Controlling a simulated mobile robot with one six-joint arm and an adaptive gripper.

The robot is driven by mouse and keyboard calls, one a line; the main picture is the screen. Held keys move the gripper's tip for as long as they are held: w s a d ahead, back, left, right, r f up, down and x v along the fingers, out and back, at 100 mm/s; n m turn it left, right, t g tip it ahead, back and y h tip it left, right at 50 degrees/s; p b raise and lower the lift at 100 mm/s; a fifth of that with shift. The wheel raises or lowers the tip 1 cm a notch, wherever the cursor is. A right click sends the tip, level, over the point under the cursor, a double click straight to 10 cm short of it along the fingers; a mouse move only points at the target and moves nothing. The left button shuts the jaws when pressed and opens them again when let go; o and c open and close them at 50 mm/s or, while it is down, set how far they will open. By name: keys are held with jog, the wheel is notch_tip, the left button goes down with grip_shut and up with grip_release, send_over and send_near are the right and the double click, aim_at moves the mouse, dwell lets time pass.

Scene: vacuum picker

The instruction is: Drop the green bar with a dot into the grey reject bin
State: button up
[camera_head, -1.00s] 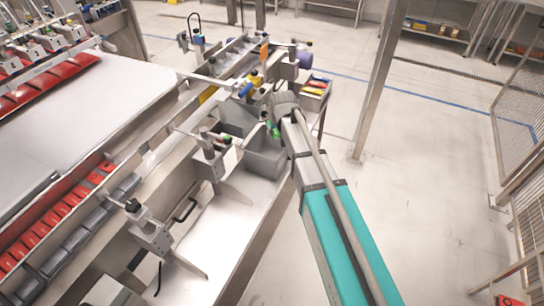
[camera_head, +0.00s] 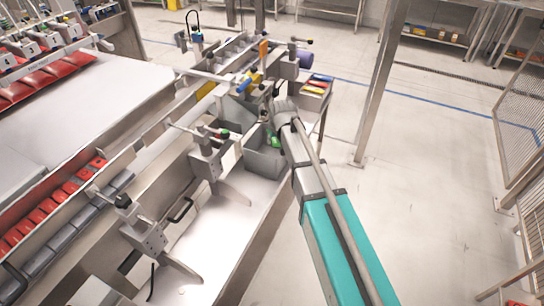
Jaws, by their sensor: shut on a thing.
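The green bar (camera_head: 274,141) shows as a small green patch at the end of my arm, over the grey bin. Its dot cannot be made out at this size. My gripper (camera_head: 270,128) is at the bar and shut on it; its fingers are small and partly hidden by my wrist. The grey reject bin (camera_head: 262,163) stands on the metal table below and around the bar in the picture. Its right side is partly hidden by my arm. I cannot tell whether the bar is above the rim or inside it.
A tray with red, yellow and blue bars (camera_head: 317,86) stands behind my wrist to the right. Metal brackets with knobs (camera_head: 210,150) stand close to the left of the bin. The floor (camera_head: 440,170) to the right is open, apart from a metal post (camera_head: 378,85).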

jog(key=o, duration=1.2)
jog(key=shift+c, duration=0.2)
jog(key=shift+w, duration=0.15)
jog(key=s+d+r+m+g+p, duration=0.2)
jog(key=s+d+r+p, duration=0.1)
jog(key=s+d, duration=0.8)
jog(key=s+d+r+m+g+h+p, duration=0.1)
jog(key=s+d+r+m+g+p, duration=0.1)
jog(key=s+d, duration=1)
jog(key=shift+r+h+p, duration=0.3)
jog(key=shift+r+p, duration=0.25)
jog(key=shift+p, duration=0.7)
